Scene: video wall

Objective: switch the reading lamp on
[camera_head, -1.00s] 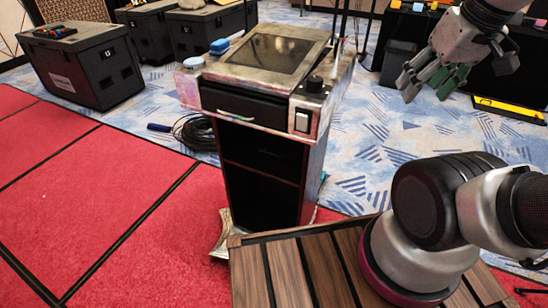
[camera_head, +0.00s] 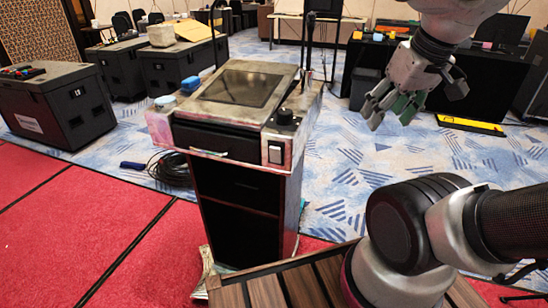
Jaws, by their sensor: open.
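The lectern (camera_head: 180,137) stands left of centre with a dark sloped panel on top. A white rocker switch (camera_head: 275,153) is on its front face at the right corner; I cannot tell its position. A black round knob (camera_head: 285,117) sits above the switch.
A blue block (camera_head: 190,84) and a pale round item (camera_head: 165,101) lie on the lectern's left edge. A black case (camera_head: 55,108) stands at left, a cable coil (camera_head: 170,168) on the floor. A black-draped table (camera_head: 440,80) is behind my gripper. Patterned carpet lies between.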

